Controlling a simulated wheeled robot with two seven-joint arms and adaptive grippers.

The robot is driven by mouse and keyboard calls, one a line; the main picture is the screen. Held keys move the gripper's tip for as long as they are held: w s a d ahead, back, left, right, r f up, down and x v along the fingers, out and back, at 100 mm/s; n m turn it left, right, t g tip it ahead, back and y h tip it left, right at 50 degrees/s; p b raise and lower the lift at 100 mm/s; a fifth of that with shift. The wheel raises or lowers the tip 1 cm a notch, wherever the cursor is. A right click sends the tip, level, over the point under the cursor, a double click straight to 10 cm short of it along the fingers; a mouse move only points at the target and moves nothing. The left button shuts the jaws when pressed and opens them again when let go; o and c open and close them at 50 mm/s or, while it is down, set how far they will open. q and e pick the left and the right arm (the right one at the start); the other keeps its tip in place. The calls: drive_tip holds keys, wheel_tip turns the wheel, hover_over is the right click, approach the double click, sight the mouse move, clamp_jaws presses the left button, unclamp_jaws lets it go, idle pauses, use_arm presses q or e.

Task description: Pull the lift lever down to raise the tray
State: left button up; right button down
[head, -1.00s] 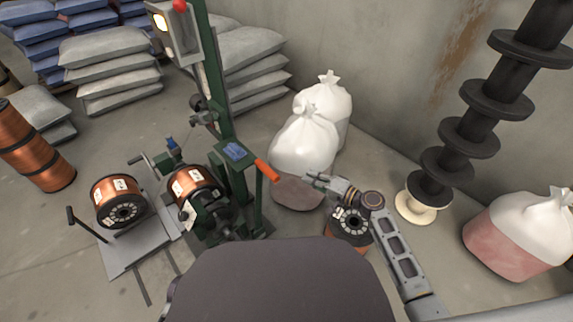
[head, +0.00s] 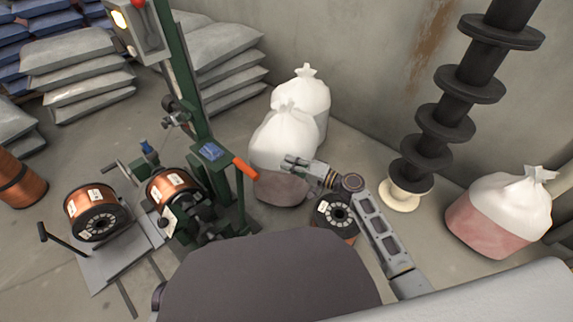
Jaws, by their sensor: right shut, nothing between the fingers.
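The lift lever has an orange-red handle (head: 245,168) on the green machine column (head: 182,85), pointing right and slightly down. A copper spool (head: 173,188) sits in the machine below the lever's left side. The grey tray (head: 112,262) lies low at the left, with another copper spool (head: 92,212) on it. My right gripper (head: 287,161) is shut and empty, to the right of the handle's tip, with a gap between them in the picture. My left gripper is not in view.
White sacks (head: 285,140) stand behind my right gripper. A spool (head: 336,213) lies under my right forearm. A black post with discs (head: 445,120) and another sack (head: 505,212) stand at the right. A lamp box (head: 135,28) tops the column.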

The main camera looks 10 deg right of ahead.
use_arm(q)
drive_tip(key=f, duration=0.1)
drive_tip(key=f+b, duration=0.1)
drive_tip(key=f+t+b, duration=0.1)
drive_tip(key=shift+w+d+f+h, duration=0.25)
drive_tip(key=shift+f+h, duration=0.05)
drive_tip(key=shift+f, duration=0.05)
use_arm(e)
drive_tip(key=w+a+f, duration=0.1)
drive_tip(key=w+a, duration=0.2)
drive_tip(key=a, duration=0.7)
drive_tip(key=shift+w, duration=0.15)
drive_tip(key=shift+f, duration=0.1)
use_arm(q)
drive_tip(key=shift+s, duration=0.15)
